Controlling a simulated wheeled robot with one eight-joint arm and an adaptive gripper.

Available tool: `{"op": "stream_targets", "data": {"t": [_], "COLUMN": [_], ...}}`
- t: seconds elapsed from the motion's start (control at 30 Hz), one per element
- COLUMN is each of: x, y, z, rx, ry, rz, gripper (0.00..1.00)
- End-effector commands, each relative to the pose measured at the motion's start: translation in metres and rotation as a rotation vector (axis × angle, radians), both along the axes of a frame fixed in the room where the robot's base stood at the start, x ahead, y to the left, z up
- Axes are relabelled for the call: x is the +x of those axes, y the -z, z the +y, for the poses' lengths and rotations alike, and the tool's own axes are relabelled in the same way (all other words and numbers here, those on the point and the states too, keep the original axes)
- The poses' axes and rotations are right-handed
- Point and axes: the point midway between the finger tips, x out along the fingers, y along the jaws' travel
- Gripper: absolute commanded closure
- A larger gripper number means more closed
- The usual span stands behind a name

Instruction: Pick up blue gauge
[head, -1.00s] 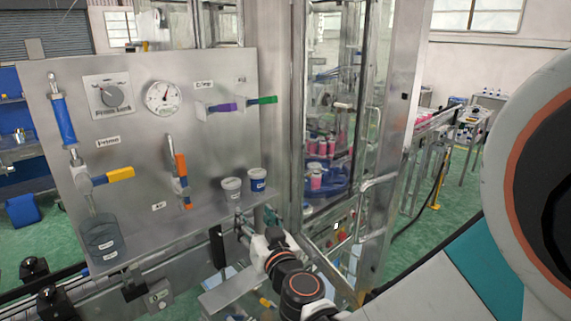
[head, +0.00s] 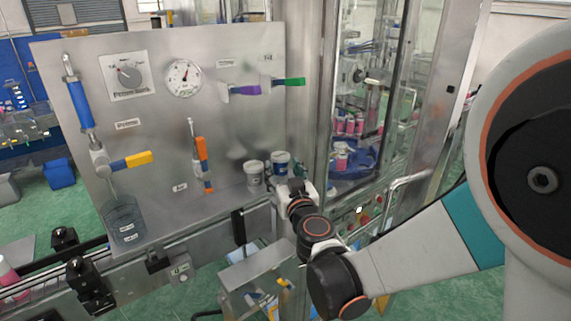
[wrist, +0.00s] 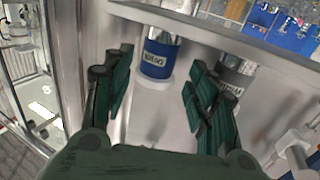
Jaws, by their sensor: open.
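The blue gauge (wrist: 156,58) is a short cylinder with a blue band, a white label and a pale base, upright on the steel shelf. In the wrist view it stands between and just beyond the fingers of my gripper (wrist: 160,88). My gripper is open, one dark green finger on each side, and empty. In the head view the blue gauge (head: 281,160) stands at the right end of the shelf, partly behind my wrist. A similar grey gauge (head: 254,179) stands just left of it. The grey gauge (wrist: 236,68) is partly behind the right finger in the wrist view.
A steel panel (head: 150,90) behind the shelf carries dials and coloured valve handles, including a purple handle (head: 246,90) and a green handle (head: 293,82). A clear beaker (head: 122,222) stands at the left. A glass-fronted cabinet (head: 328,100) rises close on the right.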

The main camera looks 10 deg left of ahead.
Motion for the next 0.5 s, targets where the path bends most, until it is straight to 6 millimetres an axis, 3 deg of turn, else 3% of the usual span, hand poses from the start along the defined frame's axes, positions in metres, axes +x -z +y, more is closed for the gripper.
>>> {"op": "stream_targets", "data": {"t": [0.33, 0.5], "x": [0.040, 0.048], "y": [0.006, 0.006], "z": [0.013, 0.016], "rx": [0.000, 0.000], "ry": [0.001, 0.001], "rz": [0.000, 0.000], "gripper": [0.47, 0.47]}}
